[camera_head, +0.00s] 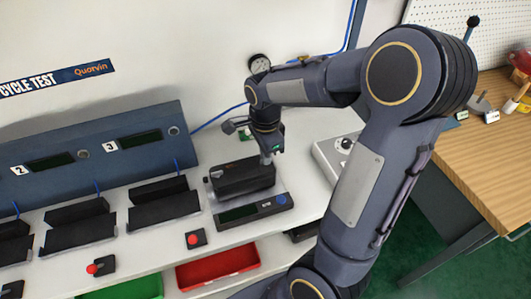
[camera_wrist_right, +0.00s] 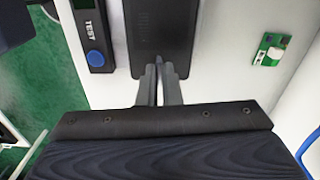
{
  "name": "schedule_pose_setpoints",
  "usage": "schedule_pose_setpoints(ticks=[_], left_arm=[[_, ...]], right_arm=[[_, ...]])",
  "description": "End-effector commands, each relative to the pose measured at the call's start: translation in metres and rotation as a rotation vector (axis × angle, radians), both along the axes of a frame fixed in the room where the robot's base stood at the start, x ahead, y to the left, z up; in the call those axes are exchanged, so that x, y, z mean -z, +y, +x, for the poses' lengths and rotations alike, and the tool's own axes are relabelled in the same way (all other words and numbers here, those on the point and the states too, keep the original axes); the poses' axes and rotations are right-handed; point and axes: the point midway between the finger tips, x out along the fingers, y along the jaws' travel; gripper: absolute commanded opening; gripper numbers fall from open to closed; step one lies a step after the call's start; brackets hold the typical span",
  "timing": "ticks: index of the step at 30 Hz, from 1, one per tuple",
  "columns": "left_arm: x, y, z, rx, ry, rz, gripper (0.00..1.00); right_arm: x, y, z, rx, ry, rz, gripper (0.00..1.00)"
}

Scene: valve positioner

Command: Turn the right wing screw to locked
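In the right wrist view, the box (camera_wrist_right: 160,25) lies straight ahead of the fingers. My right gripper (camera_head: 267,157) points down at the right end of the box's top. In the wrist view, its two fingers (camera_wrist_right: 158,82) are nearly together, with only a thin gap, and their tips overlap the box's edge. The right wing screw is not visible; whether it lies between the fingertips is hidden. My left gripper is not in view.
The test unit's blue button (camera_wrist_right: 95,58) is left of the fingers in the wrist view. A green part (camera_wrist_right: 270,49) lies to the right. A gauge (camera_head: 260,63) is on the wall behind my arm. Numbered stations (camera_head: 90,150) stand left; a red bin (camera_head: 218,267) is below.

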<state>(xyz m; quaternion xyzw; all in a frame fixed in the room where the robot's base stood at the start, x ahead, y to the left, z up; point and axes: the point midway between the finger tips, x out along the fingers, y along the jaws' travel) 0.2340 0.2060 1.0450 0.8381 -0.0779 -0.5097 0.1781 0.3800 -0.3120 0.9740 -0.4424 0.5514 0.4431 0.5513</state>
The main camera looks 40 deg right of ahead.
Motion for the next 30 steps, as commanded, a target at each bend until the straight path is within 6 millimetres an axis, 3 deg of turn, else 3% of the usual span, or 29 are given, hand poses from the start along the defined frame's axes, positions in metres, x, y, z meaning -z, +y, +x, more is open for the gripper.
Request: schedule_pose_setpoints(ticks=[9, 23, 29, 30], left_arm=[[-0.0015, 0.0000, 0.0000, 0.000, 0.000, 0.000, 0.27], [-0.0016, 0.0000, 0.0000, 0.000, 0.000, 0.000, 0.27], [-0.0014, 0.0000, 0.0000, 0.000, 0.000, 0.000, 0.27], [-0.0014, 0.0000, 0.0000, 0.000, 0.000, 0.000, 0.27]], right_arm=[[-0.0012, -0.0005, 0.0009, 0.096, -0.004, -0.002, 0.00], [-0.0012, -0.0007, 0.0011, 0.110, -0.004, -0.001, 0.00], [-0.0008, -0.0005, 0.0007, 0.109, -0.003, -0.001, 0.27], [-0.0007, -0.0004, 0.0006, 0.109, -0.003, -0.001, 0.27]])
